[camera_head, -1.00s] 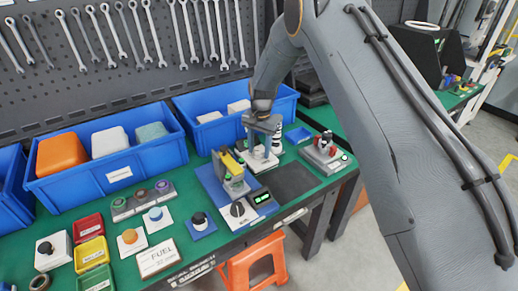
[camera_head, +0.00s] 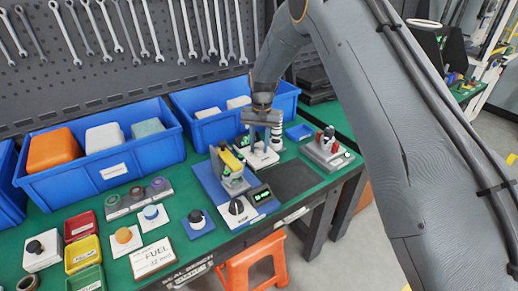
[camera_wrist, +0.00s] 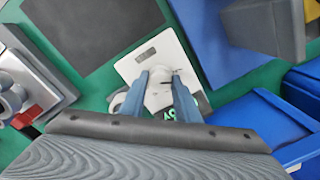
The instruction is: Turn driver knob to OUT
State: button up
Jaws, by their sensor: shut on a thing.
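My gripper (camera_head: 261,146) points down over a small white plate (camera_head: 268,160) on the green bench. In the wrist view my gripper (camera_wrist: 160,88) is shut on a white knob (camera_wrist: 160,73), with one blue-grey finger on each side. The white plate (camera_wrist: 173,48) lies flat under it, with a small dark label near one edge. Green marks show between the fingers, partly hidden. My gripper hides most of the knob in the head view, and I cannot read where it points.
A blue-based fixture (camera_head: 229,170) with a yellow top stands left of my gripper, with a black knob (camera_head: 237,206) and a lit display (camera_head: 260,195) in front. A grey device (camera_head: 326,150) is at right. A blue bin (camera_head: 203,128) is behind. The dark mat (camera_head: 293,179) is clear.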

aim_at(260, 148)
jog(key=shift+w+n+b, duration=0.1)
jog(key=shift+n+b, duration=0.85)
jog(key=shift+n, duration=1.05)
jog(key=o, duration=1)
jog(key=shift+o, duration=0.2)
jog(key=shift+d+r+b, duration=0.2)
jog(key=shift+r+b, duration=1)
jog(key=shift+r, duration=2.75)
